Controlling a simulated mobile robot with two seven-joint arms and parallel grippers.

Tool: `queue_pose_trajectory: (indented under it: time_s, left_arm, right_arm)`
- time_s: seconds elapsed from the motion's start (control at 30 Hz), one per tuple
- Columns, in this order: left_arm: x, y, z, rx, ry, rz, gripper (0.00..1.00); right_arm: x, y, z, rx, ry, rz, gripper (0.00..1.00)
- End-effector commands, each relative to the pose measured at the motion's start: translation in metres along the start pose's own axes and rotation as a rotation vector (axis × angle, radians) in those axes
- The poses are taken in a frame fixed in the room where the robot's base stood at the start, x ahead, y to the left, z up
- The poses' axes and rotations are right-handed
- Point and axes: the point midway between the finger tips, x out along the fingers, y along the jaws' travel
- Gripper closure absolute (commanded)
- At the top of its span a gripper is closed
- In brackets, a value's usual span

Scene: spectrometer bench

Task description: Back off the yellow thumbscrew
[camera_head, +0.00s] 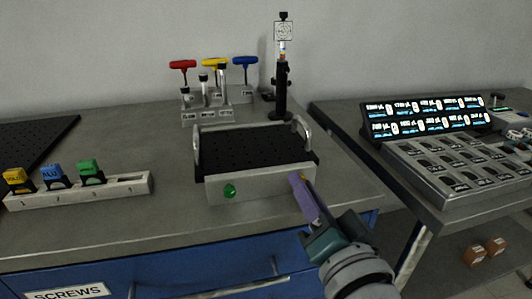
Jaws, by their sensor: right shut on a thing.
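The yellow thumbscrew (293,176) is at the right end of the front face of a grey block (262,189) with a black perforated top. Only a small bit of it shows, the rest hidden by my right gripper (299,186). The purple fingers of this gripper come in from the lower right and are shut on the thumbscrew. A green thumbscrew (230,190) sits on the left part of the same front face. My left gripper is not in view.
The block has a metal handle at each side. Behind it stand a rack (209,113) of red, yellow and blue T-handle tools and a black post (282,90). A holder (120,189) with coloured pieces lies left. A lit display (425,116) stands on the right bench.

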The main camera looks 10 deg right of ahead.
Motion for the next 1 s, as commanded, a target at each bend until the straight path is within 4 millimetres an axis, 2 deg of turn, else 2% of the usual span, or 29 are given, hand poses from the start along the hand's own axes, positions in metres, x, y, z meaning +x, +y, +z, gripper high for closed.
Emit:
queue_pose_trajectory:
  time_s: [0.33, 0.87, 0.9, 1.0]
  left_arm:
    - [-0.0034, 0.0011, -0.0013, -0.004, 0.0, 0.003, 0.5]
    - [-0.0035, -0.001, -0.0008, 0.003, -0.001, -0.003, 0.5]
    - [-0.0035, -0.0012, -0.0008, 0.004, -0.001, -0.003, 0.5]
    - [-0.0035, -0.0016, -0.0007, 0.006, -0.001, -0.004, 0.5]
  right_arm:
    - [0.0001, 0.0, -0.0003, -0.139, 0.001, 0.001, 1.0]
    - [0.0001, 0.0, -0.0002, -0.163, 0.001, 0.0, 1.0]
    - [0.0001, 0.0, -0.0002, -0.163, 0.001, 0.0, 0.77]
    - [0.0001, 0.0001, -0.0002, -0.163, 0.001, 0.0, 0.66]
